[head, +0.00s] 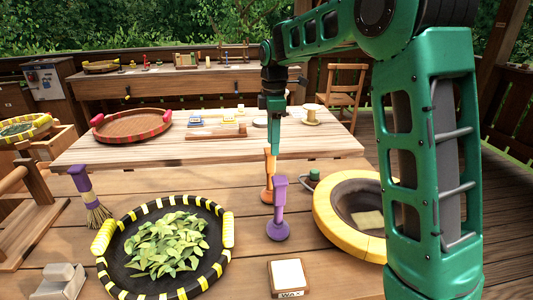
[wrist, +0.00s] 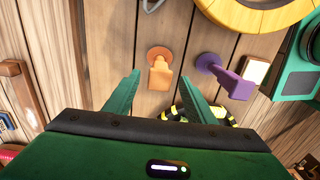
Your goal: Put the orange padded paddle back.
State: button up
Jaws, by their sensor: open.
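The orange padded paddle (head: 269,172) stands upright on the wooden deck, its round pad down and its handle up. My gripper (head: 273,148) points down right above its handle. In the wrist view the orange paddle (wrist: 160,72) shows between the two open fingers (wrist: 160,80), with gaps on both sides; I cannot tell how far the handle reaches between them. A purple paddle (head: 279,210) stands upright just in front of it; it also shows in the wrist view (wrist: 228,78), to the right of the orange one.
A black pan with a yellow-striped rim (head: 117,273) holds green leaves at the left front. A yellow-rimmed bowl (head: 330,222) stands at the right. A wax block (head: 287,277) lies in front. A whisk broom (head: 90,200) stands at the left. A raised table (head: 100,150) lies behind.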

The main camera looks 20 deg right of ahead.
jog(key=shift+r, duration=0.45)
